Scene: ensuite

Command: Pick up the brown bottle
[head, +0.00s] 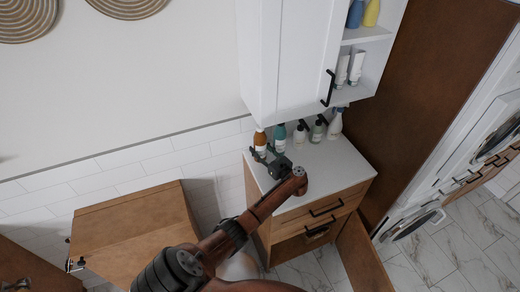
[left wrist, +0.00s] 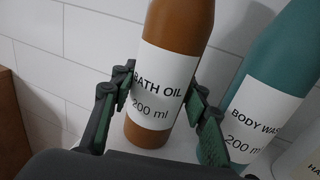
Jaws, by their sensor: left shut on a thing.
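The brown bottle (head: 260,141) stands near the left edge of the white counter in the head view. In the left wrist view the brown bottle (left wrist: 165,125) fills the middle, upright with a slight tilt in the picture, with a white label reading BATH OIL 200 ml. My left gripper (head: 265,152) is at the bottle. In the left wrist view my left gripper (left wrist: 160,100) has one finger on each side of the bottle's lower part, shut on it. The bottle's base appears at the counter; I cannot tell if it is lifted. My right gripper is not in view.
A teal body wash bottle (left wrist: 265,85) stands close on the right of the brown one. More bottles (head: 317,132) line the back of the counter (head: 325,165). A white wall cabinet (head: 285,60) hangs low above them. A wooden cabinet (head: 135,225) stands at left.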

